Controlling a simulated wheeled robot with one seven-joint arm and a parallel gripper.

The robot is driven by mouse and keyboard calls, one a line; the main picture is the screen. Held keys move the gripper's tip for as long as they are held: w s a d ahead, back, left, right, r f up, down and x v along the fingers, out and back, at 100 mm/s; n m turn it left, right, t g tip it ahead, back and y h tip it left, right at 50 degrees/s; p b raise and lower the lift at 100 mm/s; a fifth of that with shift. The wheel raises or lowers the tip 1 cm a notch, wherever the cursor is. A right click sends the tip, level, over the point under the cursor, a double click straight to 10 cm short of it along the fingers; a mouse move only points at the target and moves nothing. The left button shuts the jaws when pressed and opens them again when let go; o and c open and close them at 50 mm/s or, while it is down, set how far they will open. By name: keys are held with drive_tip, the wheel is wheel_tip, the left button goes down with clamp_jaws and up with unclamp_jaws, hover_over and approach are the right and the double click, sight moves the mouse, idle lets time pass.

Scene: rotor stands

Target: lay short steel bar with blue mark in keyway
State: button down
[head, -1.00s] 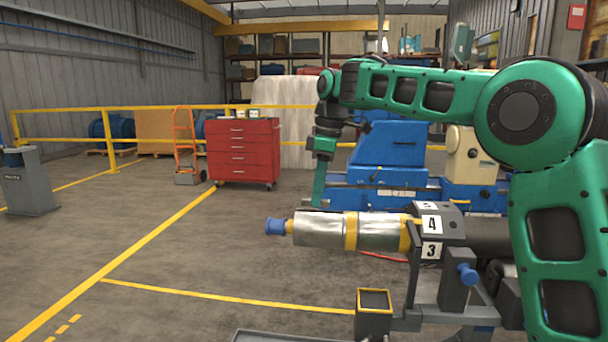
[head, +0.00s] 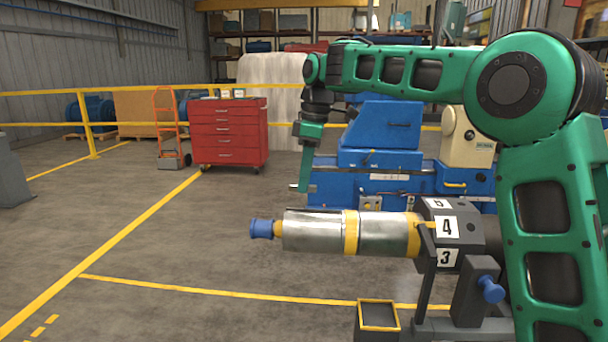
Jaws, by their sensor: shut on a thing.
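A steel rotor shaft (head: 385,234) lies level in the lower middle, with a yellow band round it and a blue-capped left end (head: 261,229). A thin dark line, perhaps the keyway (head: 308,211), runs along its top near the left end. My gripper (head: 299,188) points down just above that stretch, its tip apart from the shaft in the picture. Its jaws are small and seen from the side. I cannot make out the short steel bar or a blue mark between them.
A dark hub with white number plates (head: 447,227) sits on the shaft's right. A yellow-rimmed box (head: 378,316) and a blue knob (head: 491,290) are below. A blue machine (head: 385,150) and red tool cabinet (head: 229,132) stand behind. Floor at left is clear.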

drive_tip(key=shift+f, duration=1.9)
drive_tip(key=shift+s+d+f, duration=0.1)
drive_tip(key=shift+s+f, duration=0.05)
drive_tip(key=shift+f, duration=0.6)
idle(1.1)
drive_tip(key=shift+r, duration=0.1)
idle(0.4)
idle(0.3)
drive_tip(key=c, duration=1.7)
unclamp_jaws()
drive_tip(key=shift+o, duration=0.7)
drive_tip(key=o, duration=0.4)
drive_tip(key=shift+o, duration=0.2)
